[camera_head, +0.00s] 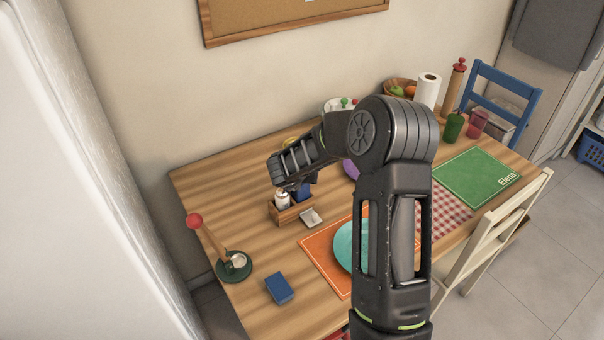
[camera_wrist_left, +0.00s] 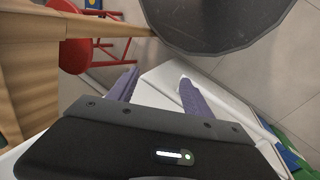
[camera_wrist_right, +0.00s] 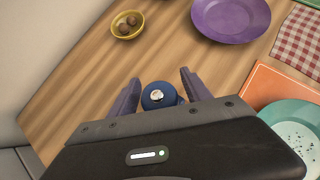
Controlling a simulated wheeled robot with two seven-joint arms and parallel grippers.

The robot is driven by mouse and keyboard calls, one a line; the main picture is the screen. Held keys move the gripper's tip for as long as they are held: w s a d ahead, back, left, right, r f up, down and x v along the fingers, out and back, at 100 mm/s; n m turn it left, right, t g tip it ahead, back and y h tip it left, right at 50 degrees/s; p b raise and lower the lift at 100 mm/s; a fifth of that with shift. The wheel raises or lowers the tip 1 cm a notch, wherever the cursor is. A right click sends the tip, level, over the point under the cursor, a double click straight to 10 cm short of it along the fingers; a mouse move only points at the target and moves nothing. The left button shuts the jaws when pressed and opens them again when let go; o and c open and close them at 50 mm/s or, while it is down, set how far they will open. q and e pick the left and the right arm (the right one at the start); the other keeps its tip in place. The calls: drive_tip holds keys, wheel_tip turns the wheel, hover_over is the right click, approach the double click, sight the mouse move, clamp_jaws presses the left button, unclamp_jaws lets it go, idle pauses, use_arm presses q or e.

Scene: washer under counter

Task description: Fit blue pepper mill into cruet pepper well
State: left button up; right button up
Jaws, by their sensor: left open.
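The blue pepper mill (camera_head: 302,193) stands at the right part of the wooden cruet (camera_head: 289,214), beside a white shaker (camera_head: 282,201). I cannot tell how deep the mill sits in its well. My right gripper (camera_head: 296,184) is over the cruet and partly covers the mill. In the right wrist view the mill's round top (camera_wrist_right: 157,96) lies between the open fingers, with narrow gaps at both sides. The cruet is hidden there. My left gripper (camera_wrist_left: 158,75) is open and empty, away from the table top; it does not show in the head view.
A small white dish (camera_head: 312,217) is just right of the cruet. An orange placemat (camera_head: 320,262) with a teal plate (camera_head: 345,246), a blue box (camera_head: 279,288) and a red-knobbed stick on a green base (camera_head: 234,267) are nearby. A purple plate (camera_wrist_right: 231,17) and yellow bowl (camera_wrist_right: 127,25) lie behind.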

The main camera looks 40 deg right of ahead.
drive_tip(key=shift+r, duration=0.2)
drive_tip(key=v, duration=1.2)
drive_tip(key=shift+f, duration=0.1)
idle(0.6)
